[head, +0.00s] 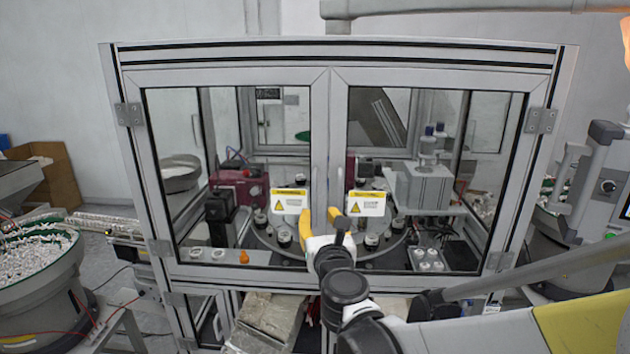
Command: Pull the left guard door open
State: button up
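The left guard door (155,180) is a grey-framed clear panel with hinges on its left side. It is closed, meeting the right guard door (536,120) at the centre of the cabinet front. A yellow-and-white warning label (289,202) sits low on its right part. My gripper (320,213) is in front of the lower centre, where the two door frames meet.
Behind the glass are a round turntable (285,252) and several machine units. A bowl of white parts (40,255) stands at the left, joined to a conveyor (108,226). Another machine (590,190) stands at the right. A grey block-like object (268,318) is below the doors.

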aim_at(315, 198)
jog(key=w, duration=0.3)
jog(key=w+a+p, duration=0.1)
jog(key=w, duration=0.5)
jog(key=shift+w+a, duration=0.2)
jog(key=shift+w, duration=0.1)
grip_shut()
